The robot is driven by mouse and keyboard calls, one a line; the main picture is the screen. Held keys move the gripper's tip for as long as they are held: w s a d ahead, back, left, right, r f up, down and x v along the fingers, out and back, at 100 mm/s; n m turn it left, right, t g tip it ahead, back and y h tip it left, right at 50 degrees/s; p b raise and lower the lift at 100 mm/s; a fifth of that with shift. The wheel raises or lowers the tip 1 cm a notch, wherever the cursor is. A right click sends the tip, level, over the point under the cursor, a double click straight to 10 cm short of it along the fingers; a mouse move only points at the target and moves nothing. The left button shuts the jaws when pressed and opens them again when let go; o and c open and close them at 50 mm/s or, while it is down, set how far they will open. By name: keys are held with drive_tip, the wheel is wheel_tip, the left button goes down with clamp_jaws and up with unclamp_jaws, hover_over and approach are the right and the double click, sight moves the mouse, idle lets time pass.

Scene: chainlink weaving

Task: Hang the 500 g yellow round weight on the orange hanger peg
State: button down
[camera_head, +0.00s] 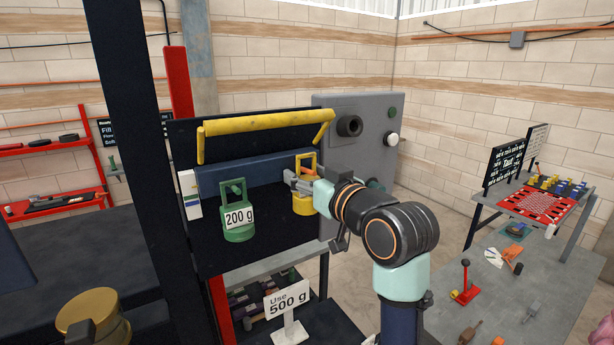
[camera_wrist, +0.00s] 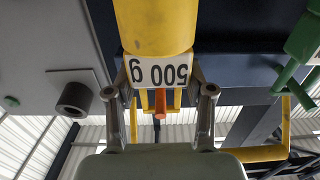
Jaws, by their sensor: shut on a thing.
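The yellow round weight (camera_head: 303,204) is upright at the dark panel beside the grey box, its yellow handle on top. In the wrist view, upside down, the yellow weight (camera_wrist: 155,28) carries a white "500 g" label. My gripper (camera_head: 292,180) is shut on the weight near its handle; its two fingers flank the label in the wrist view (camera_wrist: 160,88). The orange peg (camera_wrist: 160,104) shows between the handle's two side bars. Whether the handle rests on the peg is hidden.
The green 200 g weight (camera_head: 236,222) is to the left, at a green peg. A yellow bar (camera_head: 262,122) runs above. The grey box (camera_head: 370,115) with knobs stands close on the right. A "Use 500 g" sign (camera_head: 288,303) is below.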

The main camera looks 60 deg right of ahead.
drive_tip(key=shift+f+b, duration=0.45)
drive_tip(key=shift+f, duration=0.35)
drive_tip(key=shift+c, duration=1.9)
unclamp_jaws()
drive_tip(key=shift+o, duration=0.2)
drive_tip(key=shift+f, duration=0.1)
drive_tip(key=v, duration=1.2)
